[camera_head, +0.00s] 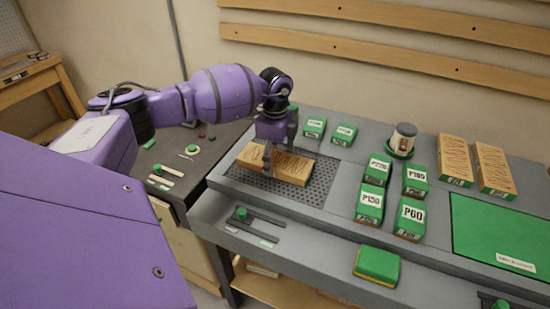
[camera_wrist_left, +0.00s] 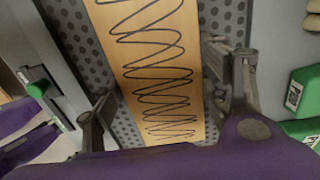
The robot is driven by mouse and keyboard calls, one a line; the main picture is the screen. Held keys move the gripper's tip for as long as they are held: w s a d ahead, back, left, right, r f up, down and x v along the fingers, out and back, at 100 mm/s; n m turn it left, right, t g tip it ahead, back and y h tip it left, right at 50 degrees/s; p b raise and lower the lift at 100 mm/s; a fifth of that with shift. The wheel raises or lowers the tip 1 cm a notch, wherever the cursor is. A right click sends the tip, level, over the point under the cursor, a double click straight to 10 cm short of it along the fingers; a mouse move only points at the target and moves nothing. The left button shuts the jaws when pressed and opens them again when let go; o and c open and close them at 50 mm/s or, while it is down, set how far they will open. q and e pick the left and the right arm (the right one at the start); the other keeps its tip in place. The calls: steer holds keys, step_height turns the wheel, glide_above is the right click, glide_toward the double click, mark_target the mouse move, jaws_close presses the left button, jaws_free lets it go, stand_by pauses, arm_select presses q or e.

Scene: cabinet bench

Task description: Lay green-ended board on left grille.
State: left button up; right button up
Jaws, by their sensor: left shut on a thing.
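A wooden board with dark wavy lines (camera_head: 294,172) is at the left perforated grille (camera_head: 325,180), roughly level across it. I cannot tell whether it touches the grille or is just above it, and no green end shows on it. My left gripper (camera_head: 279,150) comes down over the board and is shut on it. In the left wrist view the board (camera_wrist_left: 150,62) runs between the two fingers (camera_wrist_left: 168,98), with the dotted grille (camera_wrist_left: 88,50) below. My right gripper is not in view.
Two scribbled boards with green ends (camera_head: 455,160) (camera_head: 494,168) lie at the back right. A green mat (camera_head: 500,235) lies at right. A green-and-yellow block (camera_head: 377,265) is in front.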

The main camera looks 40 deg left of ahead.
mark_target(275, 159)
arm_select(q)
steer(key=o, duration=1.4)
steer(key=shift+f, duration=0.1)
step_height(275, 159, up, 12)
steer(key=shift+r, duration=0.2)
